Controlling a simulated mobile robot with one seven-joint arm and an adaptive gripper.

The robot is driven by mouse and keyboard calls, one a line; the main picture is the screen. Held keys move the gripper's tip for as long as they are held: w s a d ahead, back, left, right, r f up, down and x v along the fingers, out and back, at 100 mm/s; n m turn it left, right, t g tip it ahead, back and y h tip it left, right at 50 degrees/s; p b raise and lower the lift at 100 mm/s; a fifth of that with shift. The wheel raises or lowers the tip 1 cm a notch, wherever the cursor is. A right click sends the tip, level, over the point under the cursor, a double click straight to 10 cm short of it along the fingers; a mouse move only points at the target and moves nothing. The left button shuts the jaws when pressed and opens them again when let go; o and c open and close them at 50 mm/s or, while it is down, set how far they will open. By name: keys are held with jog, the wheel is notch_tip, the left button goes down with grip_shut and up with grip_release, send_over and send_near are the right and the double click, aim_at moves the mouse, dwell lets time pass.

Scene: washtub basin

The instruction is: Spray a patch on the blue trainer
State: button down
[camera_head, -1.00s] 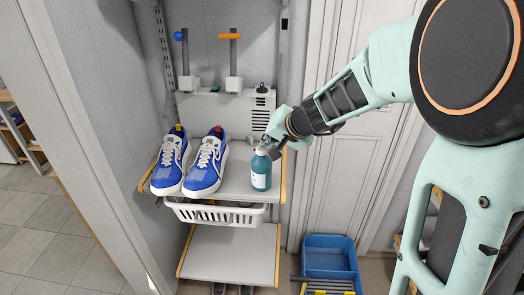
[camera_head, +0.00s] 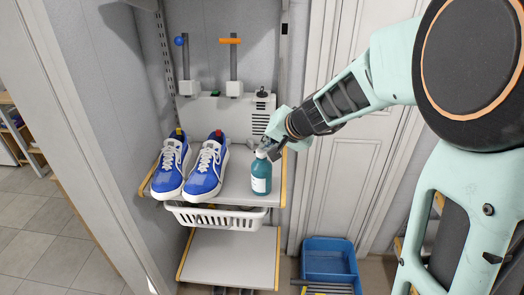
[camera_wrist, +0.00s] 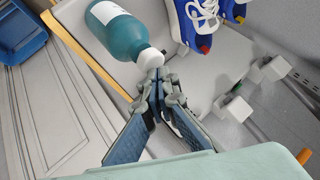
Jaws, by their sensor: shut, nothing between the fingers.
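Two blue trainers with white laces and soles stand side by side on the upper shelf: the left trainer (camera_head: 172,166) has a yellow tab, the right trainer (camera_head: 206,170) a red tab. They also show at the top of the wrist view, partly cut off (camera_wrist: 194,20). A teal spray bottle (camera_head: 261,178) with a white label and white top stands upright right of them; it also shows in the wrist view (camera_wrist: 118,35). My gripper (camera_head: 269,149) is shut and empty at the bottle's top. In the wrist view its fingertips (camera_wrist: 157,80) are close by the white cap; contact is unclear.
The shelf (camera_head: 236,188) has yellow edges and a white basket (camera_head: 216,217) under it. Two upright posts, one with a blue knob (camera_head: 179,41) and one with an orange handle (camera_head: 229,41), stand behind. A blue crate (camera_head: 329,263) is on the floor at right.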

jog(key=shift+r+p, duration=1.5)
jog(key=shift+r, duration=1.05)
